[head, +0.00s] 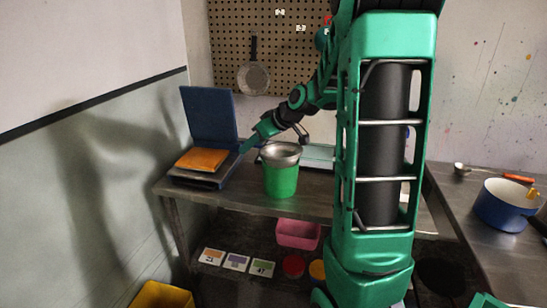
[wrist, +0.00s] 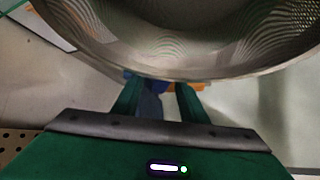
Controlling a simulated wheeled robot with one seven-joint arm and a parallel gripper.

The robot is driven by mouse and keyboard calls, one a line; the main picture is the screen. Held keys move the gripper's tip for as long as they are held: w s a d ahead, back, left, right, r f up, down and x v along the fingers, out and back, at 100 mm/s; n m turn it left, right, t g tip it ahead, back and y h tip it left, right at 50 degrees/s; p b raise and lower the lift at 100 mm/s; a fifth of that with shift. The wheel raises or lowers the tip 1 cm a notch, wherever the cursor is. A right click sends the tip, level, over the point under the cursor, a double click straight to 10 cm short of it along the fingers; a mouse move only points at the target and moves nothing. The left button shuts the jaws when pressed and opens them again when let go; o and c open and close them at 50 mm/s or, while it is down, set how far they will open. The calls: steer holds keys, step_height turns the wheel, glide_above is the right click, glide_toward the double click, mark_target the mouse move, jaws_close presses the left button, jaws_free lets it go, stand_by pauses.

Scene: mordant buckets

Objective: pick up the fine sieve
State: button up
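A round metal sieve (head: 281,153) sits on the mouth of a green bucket (head: 281,182) on the table. In the wrist view its fine mesh bowl (wrist: 190,40) fills the top and its rim crosses in front of my fingertips. A second round strainer-like tool (head: 253,78) with a dark handle hangs on the pegboard; I cannot tell its mesh. My gripper (head: 247,146) is just left of the sieve, pointing down and left. In the wrist view my fingers (wrist: 157,98) are apart, with blue showing between them. The fingertips are partly hidden.
A blue open case (head: 208,115) with an orange cloth (head: 202,159) stands left of the bucket. A pink bin (head: 297,233) and several cards lie below the table. A blue pot (head: 507,204) stands on the right counter. My arm hides part of the table.

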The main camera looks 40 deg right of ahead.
jaws_close()
steer(key=shift+r, duration=0.55)
steer(key=r, duration=0.2)
steer(key=a+r, duration=0.1)
steer(key=shift+r, duration=0.35)
steer(key=a+r, duration=0.6)
steer(key=a, duration=0.4)
steer(key=shift+s+a+r, duration=0.15)
steer(key=shift+s+a, duration=0.15)
steer(key=shift+a, duration=0.05)
